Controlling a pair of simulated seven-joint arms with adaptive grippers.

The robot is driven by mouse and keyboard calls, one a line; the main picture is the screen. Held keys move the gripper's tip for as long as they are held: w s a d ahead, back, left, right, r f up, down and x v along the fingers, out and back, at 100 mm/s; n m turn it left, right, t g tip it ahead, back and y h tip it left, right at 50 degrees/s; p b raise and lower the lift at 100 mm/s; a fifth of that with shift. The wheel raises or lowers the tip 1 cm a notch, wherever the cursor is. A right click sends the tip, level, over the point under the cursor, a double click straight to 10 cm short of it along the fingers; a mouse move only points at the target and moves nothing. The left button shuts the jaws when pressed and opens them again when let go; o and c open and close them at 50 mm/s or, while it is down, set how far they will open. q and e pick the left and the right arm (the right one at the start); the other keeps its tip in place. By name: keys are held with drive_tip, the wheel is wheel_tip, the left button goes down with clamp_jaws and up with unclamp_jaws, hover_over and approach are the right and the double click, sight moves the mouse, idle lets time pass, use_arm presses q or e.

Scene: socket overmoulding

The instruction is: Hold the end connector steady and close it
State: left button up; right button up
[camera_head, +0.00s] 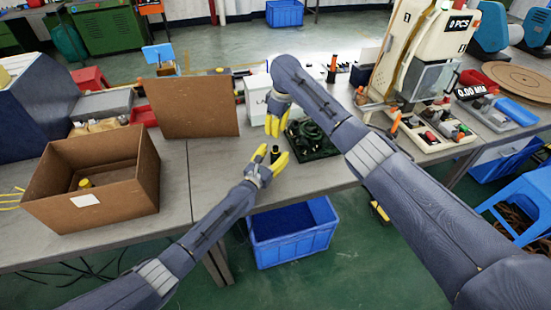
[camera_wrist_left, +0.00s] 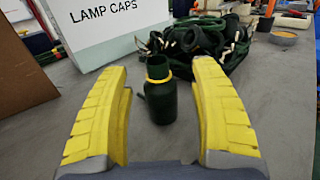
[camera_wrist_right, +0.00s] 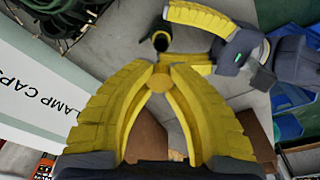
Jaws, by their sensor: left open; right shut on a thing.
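The end connector (camera_wrist_left: 161,92) is a dark green, bottle-shaped body with a yellow ring at its neck, standing upright on the grey table. It also shows in the head view (camera_head: 275,153) and the right wrist view (camera_wrist_right: 160,41). My left gripper (camera_head: 271,155) is open, with one finger on each side of the connector; in the left wrist view gaps show on both sides. My right gripper (camera_head: 276,127) is shut on a small round yellow cap (camera_wrist_right: 160,84) at its fingertips, above and apart from the connector. The cap is hidden in the head view.
A white box marked LAMP CAPS (camera_wrist_left: 105,25) and a pile of dark green cables (camera_head: 311,138) stand just behind. A cardboard box (camera_head: 135,196) is at the left. A blue crate (camera_head: 292,246) sits on the floor below the table edge. Bare tabletop lies left of the connector.

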use_arm(q)
drive_tip(key=shift+w+d, duration=0.25)
drive_tip(key=shift+w, duration=0.3)
clamp_jaws()
idle(0.4)
